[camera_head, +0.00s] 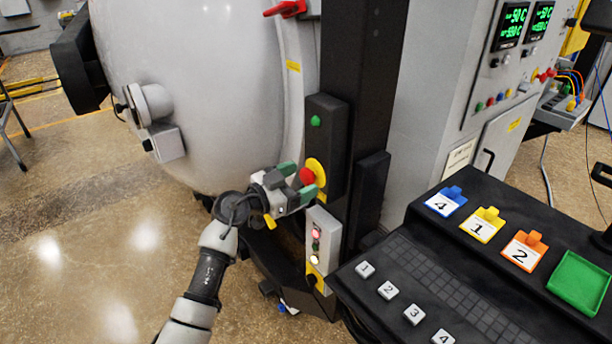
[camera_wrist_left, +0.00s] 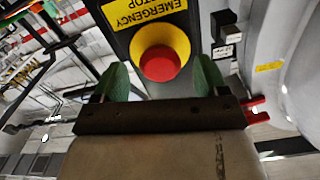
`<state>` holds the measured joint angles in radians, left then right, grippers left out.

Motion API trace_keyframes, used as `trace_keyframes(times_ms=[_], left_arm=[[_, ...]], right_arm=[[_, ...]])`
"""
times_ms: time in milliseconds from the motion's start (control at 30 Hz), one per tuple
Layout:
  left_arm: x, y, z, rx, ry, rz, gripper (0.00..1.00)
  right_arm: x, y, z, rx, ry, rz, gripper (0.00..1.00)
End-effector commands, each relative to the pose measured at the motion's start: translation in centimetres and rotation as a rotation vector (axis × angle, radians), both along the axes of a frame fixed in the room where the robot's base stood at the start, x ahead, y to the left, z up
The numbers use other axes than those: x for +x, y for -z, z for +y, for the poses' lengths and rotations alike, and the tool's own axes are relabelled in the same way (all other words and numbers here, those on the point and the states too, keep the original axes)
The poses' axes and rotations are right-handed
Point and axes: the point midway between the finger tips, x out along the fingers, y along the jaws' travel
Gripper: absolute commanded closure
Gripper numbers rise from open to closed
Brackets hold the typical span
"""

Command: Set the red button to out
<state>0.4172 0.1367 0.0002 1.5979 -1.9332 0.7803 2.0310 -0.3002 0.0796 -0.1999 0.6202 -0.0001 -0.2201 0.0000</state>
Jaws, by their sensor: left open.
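The red button (camera_head: 307,176) is a round mushroom head on a yellow disc, on the black column beside the big grey vessel. In the left wrist view the red button (camera_wrist_left: 160,64) faces the camera under an upside-down yellow EMERGENCY STOP label (camera_wrist_left: 143,11). My left gripper (camera_head: 298,182) is open, with its green fingers on either side of the button in the picture. In the left wrist view the left gripper (camera_wrist_left: 161,70) has the button centred between its spread fingers. I cannot tell whether they touch it or whether the button is pressed in. I do not see my right gripper.
A green button (camera_head: 316,121) sits higher on the column. A small grey box with lit indicators (camera_head: 316,236) is just below. A black console (camera_head: 390,250) with numbered keys, tags and a green tray (camera_head: 579,283) stands at lower right.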

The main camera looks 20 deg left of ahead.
Motion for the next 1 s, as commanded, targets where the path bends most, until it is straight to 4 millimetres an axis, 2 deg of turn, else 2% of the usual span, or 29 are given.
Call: trace_keyframes(times_ms=[200, 500, 567, 900, 967, 1000], left_arm=[[1.6, 0.0, -1.3, 0.000, 0.000, 0.000, 0.26], [1.8, 0.1, -1.4, 0.001, 0.000, 0.000, 0.26], [1.8, 0.1, -1.4, 0.001, 0.000, 0.001, 0.34], [1.7, 0.1, -1.4, 0.001, 0.000, 0.001, 0.86], [1.7, 0.1, -1.3, 0.001, 0.000, 0.001, 0.95], [1.7, 0.0, -1.3, 0.001, 0.000, 0.001, 0.95]], right_arm=[[0.0, -0.1, 0.0, 0.000, 0.000, 0.000, 1.00], [0.0, -0.1, 0.0, 0.000, 0.000, 0.000, 1.00], [0.0, -0.1, 0.0, 0.000, 0.000, 0.000, 1.00], [0.0, -0.1, 0.0, 0.000, 0.000, 0.000, 1.00], [0.0, -0.1, 0.0, 0.000, 0.000, 0.000, 1.00], [0.0, -0.1, 0.0, 0.000, 0.000, 0.000, 1.00]])
